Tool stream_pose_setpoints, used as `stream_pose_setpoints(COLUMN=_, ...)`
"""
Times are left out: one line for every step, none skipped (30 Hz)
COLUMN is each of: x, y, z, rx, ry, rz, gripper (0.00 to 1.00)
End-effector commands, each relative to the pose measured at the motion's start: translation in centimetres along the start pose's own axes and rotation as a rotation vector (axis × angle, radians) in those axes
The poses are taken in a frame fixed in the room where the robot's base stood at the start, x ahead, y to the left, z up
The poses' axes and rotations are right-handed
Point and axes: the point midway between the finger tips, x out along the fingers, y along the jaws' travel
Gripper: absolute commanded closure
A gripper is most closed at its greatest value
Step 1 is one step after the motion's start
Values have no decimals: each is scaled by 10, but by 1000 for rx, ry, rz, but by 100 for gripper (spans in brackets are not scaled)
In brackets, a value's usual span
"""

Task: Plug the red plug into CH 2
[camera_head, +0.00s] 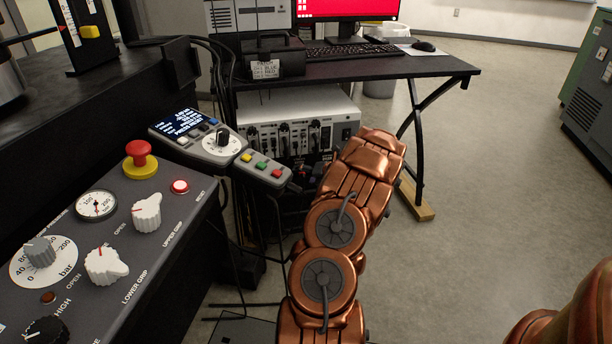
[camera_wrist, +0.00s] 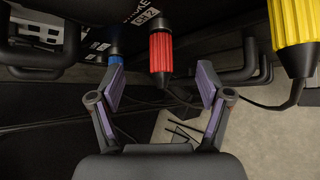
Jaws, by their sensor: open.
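The red plug (camera_wrist: 160,48), a ribbed red body with a black lower end, is near the top middle of the wrist view. My gripper (camera_wrist: 159,88) is open, with a purple-padded finger on each side of the space below the plug. The fingers do not visibly touch the plug. A "CH 2" label (camera_wrist: 148,18) shows on the dark panel just above and left of the plug. I cannot tell whether the plug's upper end sits in a socket. In the head view my arm hides the gripper and the plug.
A yellow plug (camera_wrist: 291,37) with a cable is at the right, and a blue piece (camera_wrist: 116,50) is beside the left finger. Black handles flank the panel. In the head view a grey equipment box (camera_head: 300,107) stands beneath the black desk (camera_head: 395,68). A control console (camera_head: 125,235) is at left.

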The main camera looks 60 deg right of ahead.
Motion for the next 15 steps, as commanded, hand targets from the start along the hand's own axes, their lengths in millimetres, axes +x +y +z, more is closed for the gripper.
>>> stream_pose_setpoints(x=-2, y=1, z=1, rx=0, ry=0, rz=0, gripper=23)
stream_pose_setpoints(x=-3, y=1, z=1, rx=0, ry=0, rz=0, gripper=23)
stream_pose_setpoints(x=-5, y=1, z=1, rx=0, ry=0, rz=0, gripper=23)
stream_pose_setpoints(x=-6, y=2, z=1, rx=1, ry=0, rz=0, gripper=23)
stream_pose_setpoints(x=-8, y=2, z=1, rx=1, ry=0, rz=0, gripper=23)
stream_pose_setpoints(x=-10, y=2, z=2, rx=2, ry=0, rz=0, gripper=23)
stream_pose_setpoints(x=-12, y=2, z=2, rx=2, ry=-1, rz=0, gripper=23)
stream_pose_setpoints(x=-14, y=2, z=2, rx=2, ry=-1, rz=0, gripper=23)
stream_pose_setpoints(x=-16, y=2, z=2, rx=3, ry=-1, rz=0, gripper=23)
stream_pose_setpoints(x=-18, y=2, z=2, rx=2, ry=-1, rz=0, gripper=23)
stream_pose_setpoints(x=-20, y=2, z=2, rx=2, ry=-1, rz=-1, gripper=23)
stream_pose_setpoints(x=-22, y=2, z=2, rx=1, ry=-1, rz=0, gripper=23)
stream_pose_setpoints(x=-24, y=2, z=2, rx=1, ry=-1, rz=-1, gripper=23)
stream_pose_setpoints(x=-25, y=2, z=2, rx=1, ry=-1, rz=0, gripper=23)
stream_pose_setpoints(x=-27, y=2, z=2, rx=1, ry=-1, rz=0, gripper=23)
